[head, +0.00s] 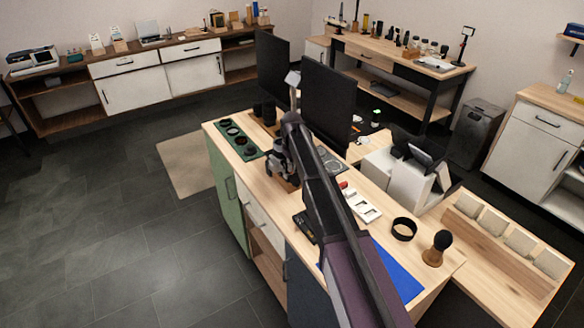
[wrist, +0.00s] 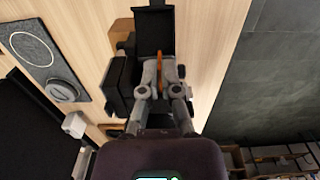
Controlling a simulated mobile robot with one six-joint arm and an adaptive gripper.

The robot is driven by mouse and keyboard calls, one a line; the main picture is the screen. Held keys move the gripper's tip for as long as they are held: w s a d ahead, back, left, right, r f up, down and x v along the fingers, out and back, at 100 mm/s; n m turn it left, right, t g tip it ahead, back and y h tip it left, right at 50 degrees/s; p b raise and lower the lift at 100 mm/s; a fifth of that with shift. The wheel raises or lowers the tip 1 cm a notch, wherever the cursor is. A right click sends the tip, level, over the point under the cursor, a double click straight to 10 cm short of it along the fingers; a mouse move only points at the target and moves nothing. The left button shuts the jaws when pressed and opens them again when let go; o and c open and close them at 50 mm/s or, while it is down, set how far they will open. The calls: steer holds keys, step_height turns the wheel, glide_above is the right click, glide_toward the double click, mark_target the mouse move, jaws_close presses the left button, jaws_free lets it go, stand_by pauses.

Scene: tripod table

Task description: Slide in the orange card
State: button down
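The orange card (wrist: 161,66) shows in the wrist view as a thin upright strip, seen nearly edge-on. It stands between the fingertips of my gripper (wrist: 160,76), which look closed on its sides. A black open-topped holder (wrist: 154,28) lies just beyond the fingertips, by the far end of the card. I cannot tell whether the card's end touches it or is inside it. In the head view my gripper (head: 283,162) is low over the left half of the wooden counter (head: 262,192), and my arm hides the card there.
A dark block (wrist: 118,84) stands close left of the fingers in the wrist view. A grey panel with a knob (wrist: 40,52) lies further left. On the counter are a green tray (head: 238,140), a white switch panel (head: 362,207) and a black ring (head: 404,229). Monitors (head: 328,100) stand behind.

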steer(key=shift+w+a, duration=0.4)
steer(key=shift+w, duration=0.15)
stand_by(0.7)
steer(key=c, duration=1.1)
jaws_free()
steer(key=shift+s, duration=0.15)
steer(key=shift+s+d+f, duration=0.1)
steer(key=shift+s+d, duration=0.1)
steer(key=shift+s, duration=0.05)
steer(key=shift+s+d, duration=0.15)
steer(key=shift+s, duration=0.15)
steer(key=shift+s+d, duration=0.65)
steer(key=shift+s, duration=0.1)
